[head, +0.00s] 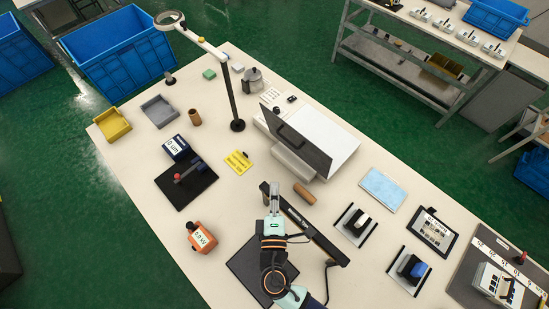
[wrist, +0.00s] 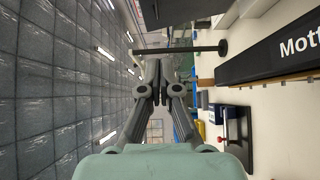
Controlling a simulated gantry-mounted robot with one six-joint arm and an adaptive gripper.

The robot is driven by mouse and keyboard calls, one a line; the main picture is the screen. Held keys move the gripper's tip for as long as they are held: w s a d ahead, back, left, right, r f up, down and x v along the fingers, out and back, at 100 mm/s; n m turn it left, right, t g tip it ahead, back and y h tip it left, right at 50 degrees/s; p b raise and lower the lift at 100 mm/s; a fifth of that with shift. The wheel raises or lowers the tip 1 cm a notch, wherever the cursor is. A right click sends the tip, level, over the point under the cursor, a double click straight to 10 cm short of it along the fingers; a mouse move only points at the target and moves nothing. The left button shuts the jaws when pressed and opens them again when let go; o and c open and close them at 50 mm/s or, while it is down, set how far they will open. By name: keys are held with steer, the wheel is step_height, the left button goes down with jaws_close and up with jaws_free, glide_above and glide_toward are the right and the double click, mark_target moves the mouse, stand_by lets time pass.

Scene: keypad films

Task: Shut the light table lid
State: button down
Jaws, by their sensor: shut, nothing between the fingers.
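The light table (head: 334,141) is a white box near the far right edge of the bench. Its dark grey lid (head: 297,140), with a handle on its face, stands raised and tilted up from the box. My gripper (head: 274,188) is over the bench in front of the light table, apart from the lid. Its fingers (wrist: 153,65) are together and empty in the wrist view.
A long black lettered bar (head: 318,236) lies just right of my gripper and shows large in the wrist view (wrist: 272,62). A brown cylinder (head: 304,193) lies between my gripper and the light table. A lamp pole (head: 233,95) stands left of the lid. A yellow note (head: 238,162) lies flat.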

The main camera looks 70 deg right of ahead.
steer(key=shift+f, duration=0.1)
steer(key=shift+d, duration=0.3)
steer(key=s+d+p+x, duration=0.1)
steer(key=s+p+x, duration=0.1)
steer(key=x, duration=1)
steer(key=shift+s, duration=0.2)
steer(key=shift+d, duration=0.15)
